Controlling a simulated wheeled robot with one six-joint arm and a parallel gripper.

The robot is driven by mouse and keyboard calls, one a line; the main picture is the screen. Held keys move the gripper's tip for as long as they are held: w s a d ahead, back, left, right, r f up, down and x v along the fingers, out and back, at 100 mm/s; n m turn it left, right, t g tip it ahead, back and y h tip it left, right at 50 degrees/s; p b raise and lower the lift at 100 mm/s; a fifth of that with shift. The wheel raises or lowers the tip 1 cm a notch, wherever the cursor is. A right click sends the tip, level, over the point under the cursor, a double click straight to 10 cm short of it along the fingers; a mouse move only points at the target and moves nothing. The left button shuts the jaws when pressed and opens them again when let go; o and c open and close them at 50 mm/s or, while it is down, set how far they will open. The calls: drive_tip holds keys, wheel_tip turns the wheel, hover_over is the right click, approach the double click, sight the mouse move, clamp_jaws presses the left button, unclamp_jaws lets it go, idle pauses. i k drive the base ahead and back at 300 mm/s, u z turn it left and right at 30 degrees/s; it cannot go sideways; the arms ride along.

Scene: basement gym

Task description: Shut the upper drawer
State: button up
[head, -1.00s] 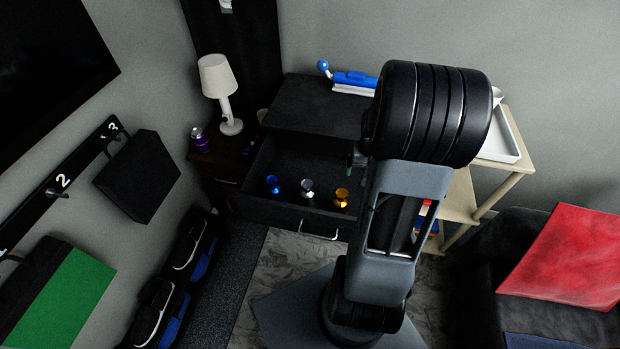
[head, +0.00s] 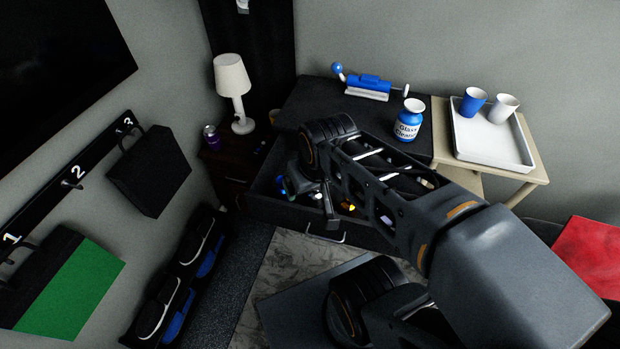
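The upper drawer (head: 272,209) of the black dresser (head: 309,98) is pulled out, with a pale bar handle (head: 343,240) low on its front. Small cups lie inside: a blue one (head: 280,184) and a gold one (head: 347,206) show, partly covered by my arm. My arm reaches across the dresser from the right. My gripper (head: 332,219) points down at the drawer's front edge, near and above the handle. I cannot tell whether it touches the drawer or how far apart its fingers are.
A glass cleaner bottle (head: 409,119) and a blue device (head: 369,85) stand on the dresser top. To the right, a beige side table bears a white tray (head: 487,148) with a blue cup (head: 472,101) and a white cup (head: 503,108). A lamp (head: 232,82) stands left.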

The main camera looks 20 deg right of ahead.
sight(262, 204)
drive_tip(key=u, duration=0.05)
drive_tip(key=k, duration=0.6)
drive_tip(key=u, duration=1.65)
